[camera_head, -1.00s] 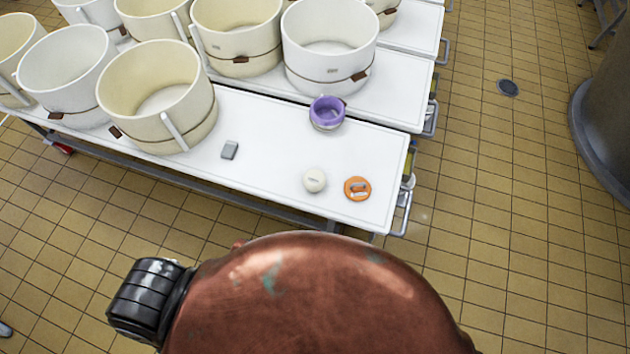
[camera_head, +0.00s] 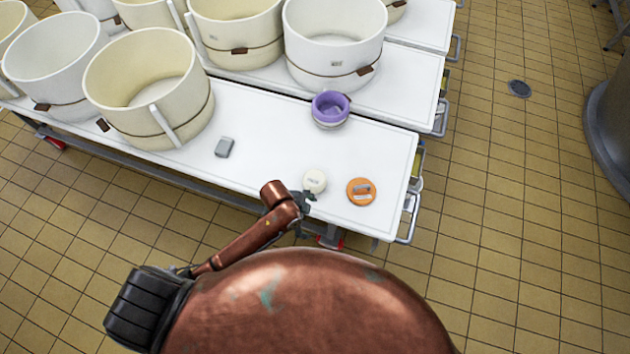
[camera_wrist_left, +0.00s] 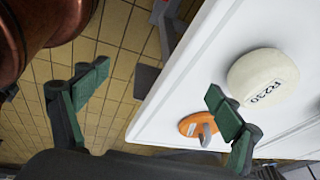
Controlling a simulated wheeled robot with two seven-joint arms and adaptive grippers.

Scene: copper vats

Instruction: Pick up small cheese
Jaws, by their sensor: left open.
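The small cheese (camera_head: 315,180) is a round, cream-white piece lying on the white table (camera_head: 262,140) near its front edge. In the left wrist view the cheese (camera_wrist_left: 262,77) shows dark lettering like "R230" and sits at the upper right, beyond the right finger. My left gripper (camera_head: 305,212) is at the table's front edge, just in front of the cheese and apart from it or nearly so. In the left wrist view the gripper (camera_wrist_left: 160,95) has its two green fingers wide apart with nothing between them. My right gripper does not show.
An orange disc with a handle (camera_head: 361,192) lies right of the cheese. Large tubs (camera_head: 150,95) fill the table's left and back. The table between block and cheese is bare.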

